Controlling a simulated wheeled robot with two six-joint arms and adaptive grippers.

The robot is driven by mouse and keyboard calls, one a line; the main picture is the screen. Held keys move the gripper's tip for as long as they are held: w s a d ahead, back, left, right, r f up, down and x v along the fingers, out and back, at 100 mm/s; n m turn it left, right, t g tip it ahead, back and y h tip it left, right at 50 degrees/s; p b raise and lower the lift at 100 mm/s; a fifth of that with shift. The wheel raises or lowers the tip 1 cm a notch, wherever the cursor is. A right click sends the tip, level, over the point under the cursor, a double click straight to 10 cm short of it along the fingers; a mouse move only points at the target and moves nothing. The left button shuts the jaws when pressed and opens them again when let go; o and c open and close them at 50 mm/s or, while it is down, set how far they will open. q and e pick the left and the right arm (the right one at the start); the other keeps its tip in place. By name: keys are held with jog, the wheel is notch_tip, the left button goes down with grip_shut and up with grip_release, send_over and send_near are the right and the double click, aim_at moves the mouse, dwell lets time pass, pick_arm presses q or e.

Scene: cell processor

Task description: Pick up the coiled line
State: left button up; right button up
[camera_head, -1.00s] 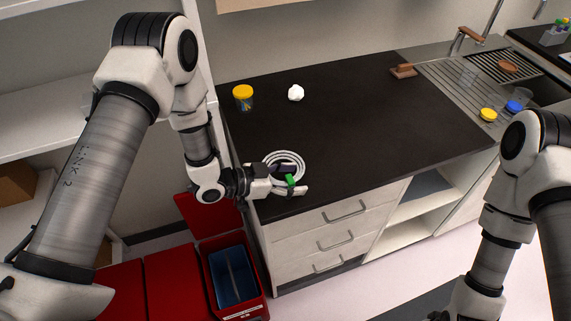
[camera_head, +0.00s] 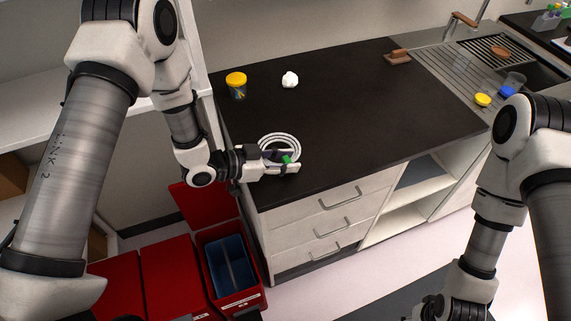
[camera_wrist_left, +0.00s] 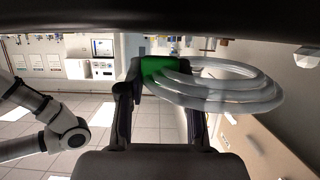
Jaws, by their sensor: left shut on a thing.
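The coiled line (camera_head: 279,139) is a white, translucent tube wound in loops with a green part (camera_head: 287,158). It is at the near left corner of the black counter. My left gripper (camera_head: 284,163) is shut on it at the green part. In the left wrist view the green part sits between the fingers (camera_wrist_left: 160,100), and the loops (camera_wrist_left: 225,92) stick out to the right. I cannot tell clearly whether the loops are clear of the counter. My right gripper (camera_head: 432,307) is only partly in view at the bottom, and its fingers are unclear.
A yellow-lidded jar (camera_head: 237,85) and a crumpled white piece (camera_head: 290,79) stand farther back on the counter (camera_head: 370,110). Its middle is clear. Red bins (camera_head: 175,270) stand below left.

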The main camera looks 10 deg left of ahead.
pick_arm(q)
jog(key=shift+r, duration=0.75)
jog(key=s+d+p, duration=0.1)
jog(key=s+d, duration=0.2)
jog(key=s, duration=0.4)
jog(key=s+d+r+p, duration=0.1)
jog(key=s+d, duration=0.1)
jog(key=s, duration=0.6)
jog(key=shift+d+r+p, duration=0.25)
jog(key=shift+d+p, duration=0.1)
jog(key=shift+d, duration=0.05)
grip_shut()
jog(key=shift+a, duration=0.1)
